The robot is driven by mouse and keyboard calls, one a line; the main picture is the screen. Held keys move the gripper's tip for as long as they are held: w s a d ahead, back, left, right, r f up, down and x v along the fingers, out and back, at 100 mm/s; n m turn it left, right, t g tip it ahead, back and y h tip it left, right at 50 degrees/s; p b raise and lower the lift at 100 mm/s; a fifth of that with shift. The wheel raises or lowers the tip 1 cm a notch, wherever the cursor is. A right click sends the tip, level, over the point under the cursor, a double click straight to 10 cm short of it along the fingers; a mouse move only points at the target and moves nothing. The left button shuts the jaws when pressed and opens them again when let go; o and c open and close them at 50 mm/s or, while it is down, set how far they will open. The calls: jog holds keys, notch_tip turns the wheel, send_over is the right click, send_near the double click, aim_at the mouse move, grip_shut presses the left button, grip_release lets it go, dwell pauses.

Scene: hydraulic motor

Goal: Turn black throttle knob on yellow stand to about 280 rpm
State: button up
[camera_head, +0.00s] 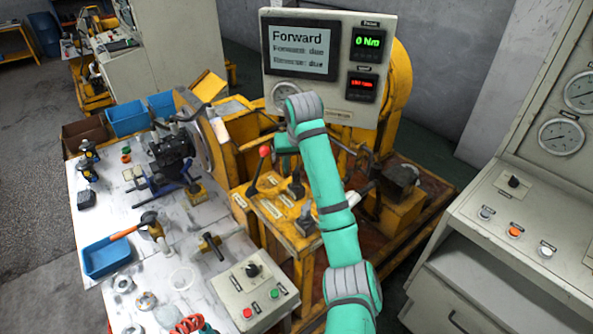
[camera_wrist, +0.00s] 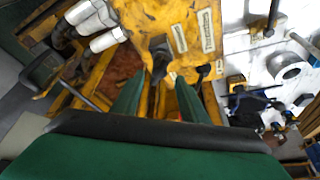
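The yellow stand (camera_head: 268,208) stands right of the white table, with labels, a red-topped lever (camera_head: 265,152) and a black throttle knob (camera_head: 296,188) on its top. In the wrist view the black knob (camera_wrist: 160,60) sits on the yellow top, just beyond my fingertips. My gripper (camera_wrist: 158,80) is open, with its two green fingers apart on either side of the line to the knob. No contact with the knob is visible. In the head view my gripper is mostly hidden by my arm. The display panel (camera_head: 300,48) reads "Forward" and 0 Nm in green; its red readout is too small to read.
A grey control box (camera_head: 250,285) with a black knob and red and green buttons sits at the table's front. The white table (camera_head: 205,265) holds tools, blue bins and metal parts. A grey console (camera_head: 500,215) with gauges stands at right. More levers surround the stand.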

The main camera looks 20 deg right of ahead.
aim_at(296, 172)
jog(key=shift+x, duration=1.85)
jog(key=shift+d, duration=0.1)
jog(key=shift+c, duration=0.4)
grip_shut()
